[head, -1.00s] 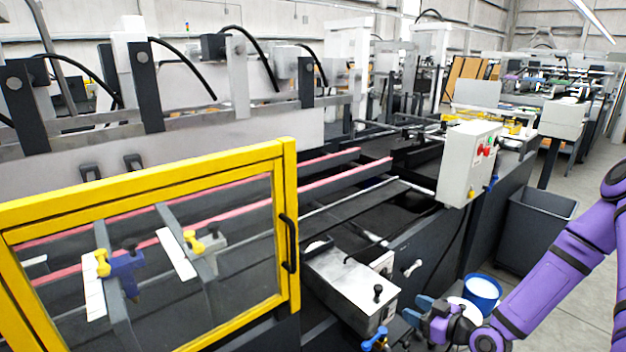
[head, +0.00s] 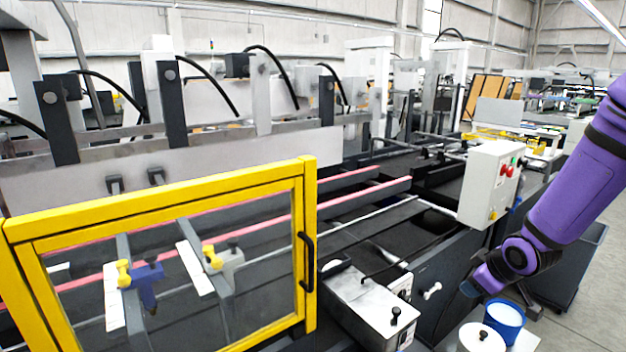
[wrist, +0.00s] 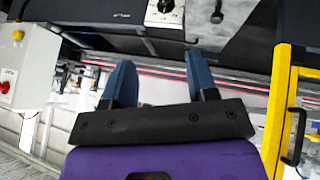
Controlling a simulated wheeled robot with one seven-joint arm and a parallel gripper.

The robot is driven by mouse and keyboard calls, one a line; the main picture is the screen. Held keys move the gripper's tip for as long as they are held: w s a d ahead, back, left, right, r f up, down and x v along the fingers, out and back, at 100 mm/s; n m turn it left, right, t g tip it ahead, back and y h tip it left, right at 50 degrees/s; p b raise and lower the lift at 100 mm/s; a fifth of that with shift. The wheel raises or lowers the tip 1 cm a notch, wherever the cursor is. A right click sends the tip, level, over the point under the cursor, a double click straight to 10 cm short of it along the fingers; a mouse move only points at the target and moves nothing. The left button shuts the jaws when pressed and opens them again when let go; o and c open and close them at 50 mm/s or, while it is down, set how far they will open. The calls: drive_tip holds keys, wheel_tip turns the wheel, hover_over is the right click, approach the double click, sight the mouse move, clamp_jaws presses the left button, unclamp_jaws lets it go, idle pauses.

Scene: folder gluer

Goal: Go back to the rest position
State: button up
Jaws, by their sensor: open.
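My gripper (wrist: 160,78) shows in the wrist view with its two blue fingers apart and nothing between them. In the head view my purple arm comes in from the right, and its gripper end (head: 470,288) hangs beside the machine's dark side panel, above the white-and-blue bucket. The fingers are hard to make out there.
The yellow-framed guard door (head: 310,240) stands at left, and the control box (head: 488,185) is close to my arm. A metal glue unit (head: 365,310), a blue bucket (head: 507,312) and a white lidded pot (head: 482,338) are below.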

drive_tip(key=s+a+r+m+h, duration=0.1)
drive_tip(key=s+r+m+h, duration=0.1)
drive_tip(key=s+r, duration=0.5)
drive_tip(key=s+a+r+m+h, duration=0.1)
drive_tip(key=s+r+m, duration=0.2)
drive_tip(key=r, duration=0.7)
drive_tip(key=s+a+r+m+y, duration=0.1)
drive_tip(key=s+r, duration=0.3)
drive_tip(key=s, duration=0.4)
drive_tip(key=s+a+r+m+g+y, duration=0.1)
drive_tip(key=s+a+r+m, duration=0.1)
drive_tip(key=s, duration=0.6)
wheel_tip(320, 180, up, 3)
drive_tip(key=shift+a+f+g, duration=0.2)
drive_tip(key=shift+a+g, duration=0.1)
drive_tip(key=shift+a, duration=0.55)
